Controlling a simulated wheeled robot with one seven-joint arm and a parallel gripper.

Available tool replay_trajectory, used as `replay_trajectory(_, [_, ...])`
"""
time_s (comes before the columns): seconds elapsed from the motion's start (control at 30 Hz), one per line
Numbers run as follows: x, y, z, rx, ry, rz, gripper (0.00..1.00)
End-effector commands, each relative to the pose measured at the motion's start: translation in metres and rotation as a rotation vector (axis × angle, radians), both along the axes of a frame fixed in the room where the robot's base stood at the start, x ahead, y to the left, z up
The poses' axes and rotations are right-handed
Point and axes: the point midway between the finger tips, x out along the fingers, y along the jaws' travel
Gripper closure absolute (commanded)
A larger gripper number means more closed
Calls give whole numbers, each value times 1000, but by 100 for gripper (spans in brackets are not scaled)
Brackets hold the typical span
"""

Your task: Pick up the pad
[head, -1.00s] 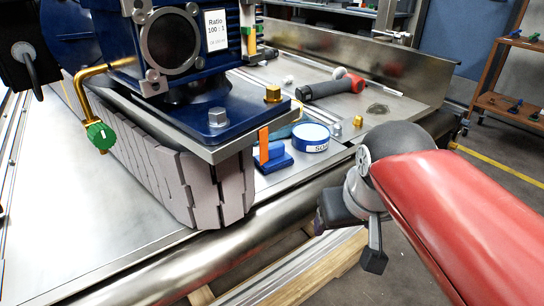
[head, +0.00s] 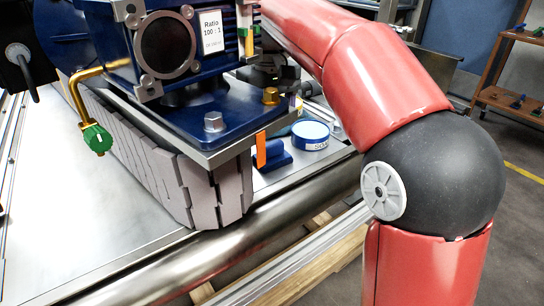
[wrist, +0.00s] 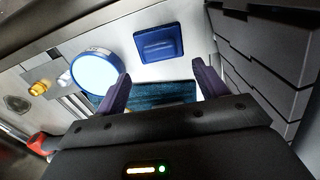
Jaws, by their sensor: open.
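The pad (wrist: 160,96) is a flat, dark teal-blue textured piece. Whether the fingers touch the pad cannot be told. In the head view the pad is mostly hidden behind the gearbox and blue block.
A blue block (wrist: 158,42) and a round blue tin (wrist: 95,70) lie close to the pad. In the head view the blue gearbox (head: 195,125) stands at left, beside the tin (head: 310,135). A grey segmented wall (wrist: 265,50) rises close to my right finger.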

Motion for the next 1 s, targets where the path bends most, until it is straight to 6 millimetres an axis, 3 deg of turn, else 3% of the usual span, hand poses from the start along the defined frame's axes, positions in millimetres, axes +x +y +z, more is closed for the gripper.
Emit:
replay_trajectory(0.33, [-13,-5,-47,0,0,-1,28])
replay_trajectory(0.63, [-12,-5,-52,1,-3,-2,28])
replay_trajectory(0.87, [-12,-4,-52,1,-2,-2,55])
replay_trajectory(1.0, [-12,-4,-52,1,-2,-1,55])
